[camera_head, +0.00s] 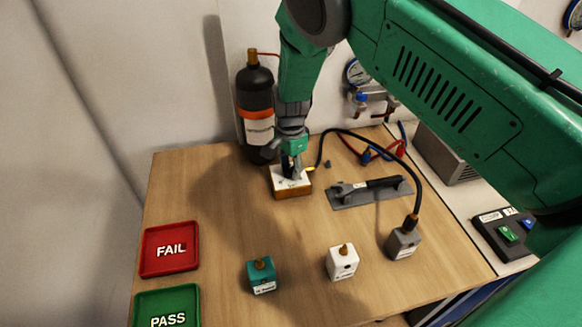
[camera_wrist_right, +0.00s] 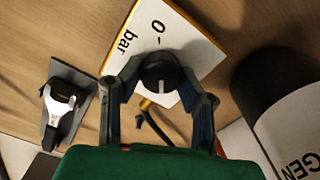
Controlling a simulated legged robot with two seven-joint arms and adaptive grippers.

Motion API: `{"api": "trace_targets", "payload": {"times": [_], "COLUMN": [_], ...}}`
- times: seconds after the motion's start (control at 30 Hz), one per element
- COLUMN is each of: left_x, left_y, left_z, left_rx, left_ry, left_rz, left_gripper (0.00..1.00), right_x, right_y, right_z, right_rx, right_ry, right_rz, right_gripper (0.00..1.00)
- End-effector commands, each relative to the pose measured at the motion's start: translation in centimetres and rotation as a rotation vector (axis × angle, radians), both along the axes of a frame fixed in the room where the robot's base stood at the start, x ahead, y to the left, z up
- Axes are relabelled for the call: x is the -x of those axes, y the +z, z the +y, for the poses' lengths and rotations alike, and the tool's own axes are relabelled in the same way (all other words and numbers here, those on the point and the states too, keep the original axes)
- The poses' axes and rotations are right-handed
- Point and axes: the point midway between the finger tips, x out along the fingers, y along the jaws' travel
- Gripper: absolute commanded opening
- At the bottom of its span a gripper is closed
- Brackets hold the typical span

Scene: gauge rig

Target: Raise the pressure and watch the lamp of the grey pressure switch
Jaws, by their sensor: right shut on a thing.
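The grey pressure switch (camera_head: 403,244) stands at the right of the wooden table, with a black hose (camera_head: 407,165) on its brass top fitting. I cannot make out a lit lamp on it. The hose arcs back towards a regulator box (camera_head: 290,188) with a white top and wooden sides. In the right wrist view, the box top (camera_wrist_right: 195,42) reads "0" and "bar" beside a round black knob (camera_wrist_right: 160,73). My right gripper (camera_head: 291,170) reaches down onto the box and is shut on the knob, its fingers on either side of it. My left gripper is out of view.
A teal switch (camera_head: 262,275) and a white switch (camera_head: 342,262) stand at the front. Red FAIL (camera_head: 170,270) and green PASS (camera_head: 150,295) trays lie left. A black bottle (camera_head: 254,105) stands behind the box. A wrench (camera_head: 375,185) lies right of it. A button box (camera_head: 505,232) sits far right.

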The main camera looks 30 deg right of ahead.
Motion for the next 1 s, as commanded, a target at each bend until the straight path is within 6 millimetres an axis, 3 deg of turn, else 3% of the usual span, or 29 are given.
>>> {"api": "trace_targets", "payload": {"times": [0.3,0.33,0.37,0.4,0.77,1.0], "left_x": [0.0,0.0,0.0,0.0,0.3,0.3], "left_y": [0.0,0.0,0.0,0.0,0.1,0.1], "left_z": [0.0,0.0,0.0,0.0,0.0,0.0], "left_rx": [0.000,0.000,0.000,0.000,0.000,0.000], "left_ry": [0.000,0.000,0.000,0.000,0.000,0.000], "left_rz": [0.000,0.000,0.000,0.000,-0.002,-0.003], "left_gripper": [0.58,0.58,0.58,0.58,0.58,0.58], "right_x": [0.4,0.4,0.4,0.4,0.1,-0.1], "right_y": [-0.4,-0.4,-0.4,-0.4,0.6,5.0], "right_z": [0.5,0.5,0.5,0.5,0.1,0.2], "right_rx": [-0.007,-0.007,-0.007,-0.007,-0.003,-0.002], "right_ry": [0.002,0.002,0.002,0.003,0.002,0.003], "right_rz": [0.012,0.012,0.011,0.010,0.000,-0.002], "right_gripper": [0.02,0.38,0.48,0.51,0.51,0.51]}}
